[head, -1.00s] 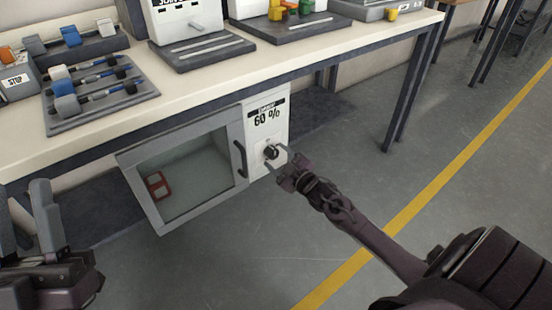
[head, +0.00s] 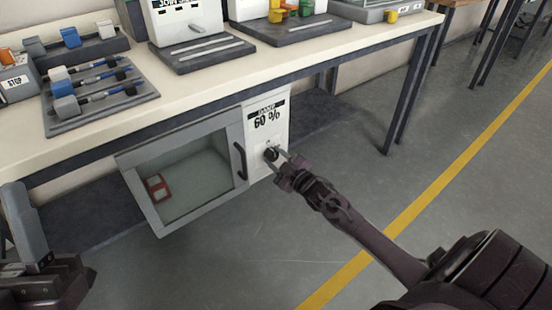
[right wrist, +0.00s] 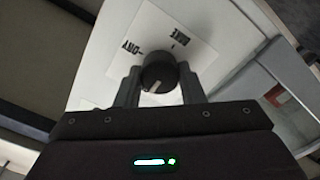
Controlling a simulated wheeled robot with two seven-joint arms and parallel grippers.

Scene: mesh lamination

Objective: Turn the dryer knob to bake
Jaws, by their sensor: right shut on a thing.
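My left gripper (head: 28,235) is at the lower left, partly out of frame and away from the dryer.
The bench top (head: 215,85) holds a rack of blue-and-grey tools (head: 100,95), a white machine (head: 188,20) and small coloured cups (head: 292,8). A red item (head: 157,188) lies inside the dryer. The floor (head: 450,190) at right is open.

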